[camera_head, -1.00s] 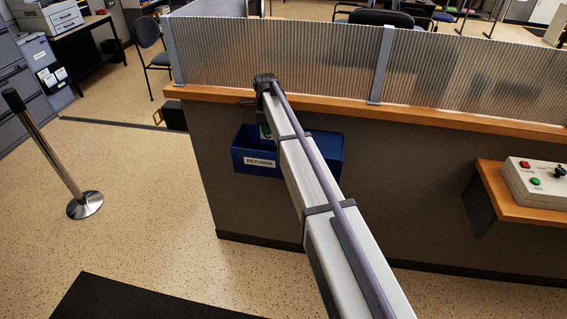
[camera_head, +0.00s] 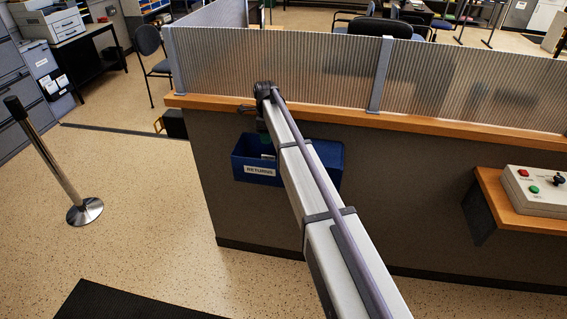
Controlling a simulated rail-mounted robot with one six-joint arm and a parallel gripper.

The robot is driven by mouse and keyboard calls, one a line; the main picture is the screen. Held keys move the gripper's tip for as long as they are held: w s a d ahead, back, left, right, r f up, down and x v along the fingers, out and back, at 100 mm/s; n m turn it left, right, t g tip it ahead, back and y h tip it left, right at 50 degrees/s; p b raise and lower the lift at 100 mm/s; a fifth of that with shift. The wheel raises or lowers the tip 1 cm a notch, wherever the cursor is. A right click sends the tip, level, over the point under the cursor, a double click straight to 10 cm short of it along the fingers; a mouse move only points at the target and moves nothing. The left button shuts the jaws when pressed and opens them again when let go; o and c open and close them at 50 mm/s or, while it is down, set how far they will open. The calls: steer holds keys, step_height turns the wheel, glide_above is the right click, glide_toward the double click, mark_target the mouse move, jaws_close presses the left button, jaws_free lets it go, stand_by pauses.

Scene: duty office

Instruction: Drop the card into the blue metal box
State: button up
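The blue metal box (camera_head: 258,173), labelled RETURNS, is mounted on the dark front panel of the counter, below its wooden ledge. Its top is open, and my arm crosses in front of its right part. My gripper (camera_head: 263,135) is at the far end of the arm, pointing down over the box's opening. It is small and dark, and its fingers are too unclear to tell open from shut. A small pale patch (camera_head: 268,156) shows inside the box below the gripper; it may be the card, but I cannot be sure.
The wooden ledge (camera_head: 430,128) carries a ribbed translucent screen (camera_head: 300,68). A control box with buttons (camera_head: 537,190) sits on a small shelf at the right. A metal post (camera_head: 50,160) stands at the left. The floor between post and counter is clear.

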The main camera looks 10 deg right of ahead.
step_height(320, 180, up, 10)
steer(key=p, duration=0.8)
steer(key=shift+f, duration=0.2)
steer(key=s+f+n+b, duration=0.1)
steer(key=s+f+n, duration=0.1)
steer(key=s+n, duration=0.9)
steer(key=s+f+n+b, duration=0.2)
steer(key=s+n, duration=1)
steer(key=s, duration=1.6)
steer(key=shift+s+b, duration=0.25)
steer(key=shift+b, duration=0.05)
